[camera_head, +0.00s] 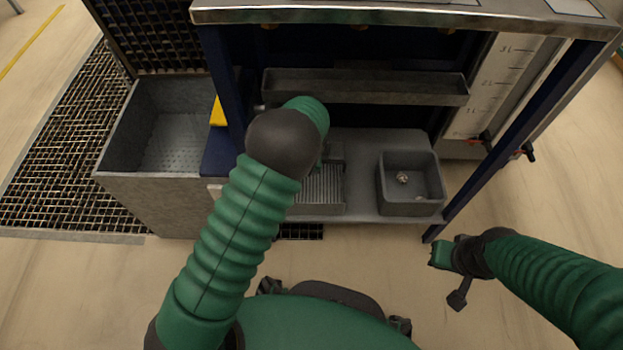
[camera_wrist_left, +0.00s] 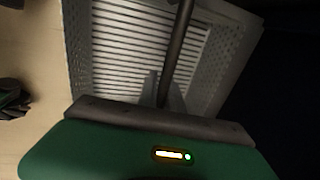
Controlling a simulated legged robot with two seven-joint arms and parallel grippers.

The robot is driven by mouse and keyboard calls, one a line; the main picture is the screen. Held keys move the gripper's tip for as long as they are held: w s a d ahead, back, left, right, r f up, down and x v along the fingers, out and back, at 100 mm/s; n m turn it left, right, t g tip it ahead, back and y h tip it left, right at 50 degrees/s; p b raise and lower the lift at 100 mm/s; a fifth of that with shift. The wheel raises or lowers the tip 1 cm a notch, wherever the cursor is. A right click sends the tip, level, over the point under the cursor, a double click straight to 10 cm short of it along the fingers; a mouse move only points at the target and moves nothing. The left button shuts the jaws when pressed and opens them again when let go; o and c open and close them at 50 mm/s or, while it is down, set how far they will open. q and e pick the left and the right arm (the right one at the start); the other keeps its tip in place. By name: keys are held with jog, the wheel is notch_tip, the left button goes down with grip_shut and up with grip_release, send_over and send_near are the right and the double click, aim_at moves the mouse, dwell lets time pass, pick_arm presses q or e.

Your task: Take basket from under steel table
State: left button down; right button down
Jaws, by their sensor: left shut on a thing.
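The steel table (camera_head: 400,14) stands ahead with its bright top edge at the top of the head view. Under it, a grey basket (camera_head: 322,190) with a slatted bottom sits on the lower shelf, partly hidden by my left arm. The left wrist view shows the basket (camera_wrist_left: 225,60) close up, with perforated sides and a dark bar running over it.
A square grey bin (camera_head: 410,207) stands right of the basket on the shelf (camera_head: 355,217). A grey trough (camera_head: 365,87) runs above. A blue table leg (camera_head: 500,144) stands at the right. A large grey basin (camera_head: 150,192) stands left. The floor in front is clear.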

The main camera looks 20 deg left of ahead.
dwell(0.8)
pick_arm(q)
notch_tip(320, 180, up, 10)
jog(key=p, duration=0.7)
